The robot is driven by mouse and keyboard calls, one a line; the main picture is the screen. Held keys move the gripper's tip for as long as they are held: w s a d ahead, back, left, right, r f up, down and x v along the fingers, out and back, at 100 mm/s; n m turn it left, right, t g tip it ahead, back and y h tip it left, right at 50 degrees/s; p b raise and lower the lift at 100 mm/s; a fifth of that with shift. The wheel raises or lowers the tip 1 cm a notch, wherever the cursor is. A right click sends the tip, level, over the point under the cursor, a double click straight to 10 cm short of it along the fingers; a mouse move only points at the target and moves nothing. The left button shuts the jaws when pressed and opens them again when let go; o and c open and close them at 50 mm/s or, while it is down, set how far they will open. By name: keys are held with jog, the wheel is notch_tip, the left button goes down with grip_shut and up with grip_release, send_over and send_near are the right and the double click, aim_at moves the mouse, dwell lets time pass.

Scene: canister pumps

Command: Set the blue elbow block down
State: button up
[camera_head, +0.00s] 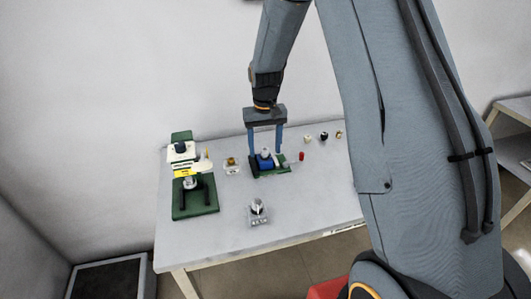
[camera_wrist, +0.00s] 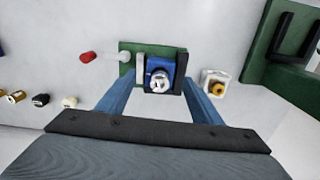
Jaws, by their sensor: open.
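The blue elbow block (camera_wrist: 159,72) has a pale metal fitting on its face. It sits on a small green base plate (camera_wrist: 130,48) on the table, between dark and light upright pieces. In the head view the blue block (camera_head: 265,160) shows between the fingers of my gripper (camera_head: 265,152). My gripper is open, with its two blue fingers apart on either side of the block. In the wrist view the fingers (camera_wrist: 160,95) stand wide of the block, with visible gaps. Whether the block is fully seated on the plate I cannot tell.
A red-ended rod (camera_wrist: 87,57) lies beside the plate. A small white holder with a brass part (camera_wrist: 215,82) is on the other side. A larger green stand (camera_head: 196,198) and a metal fitting on a clear base (camera_head: 258,212) stand nearby. Several small fittings lie toward the back.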

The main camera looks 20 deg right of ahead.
notch_tip(320, 180, up, 9)
jog(key=b, duration=0.2)
jog(key=s+f, duration=0.2)
jog(key=s, duration=1)
jog(key=s+f, duration=0.1)
jog(key=s, duration=1.2)
jog(key=shift+f+n+t, duration=0.3)
jog(key=shift+f+t, duration=0.05)
jog(key=shift+t, duration=0.05)
jog(key=shift+d, duration=0.1)
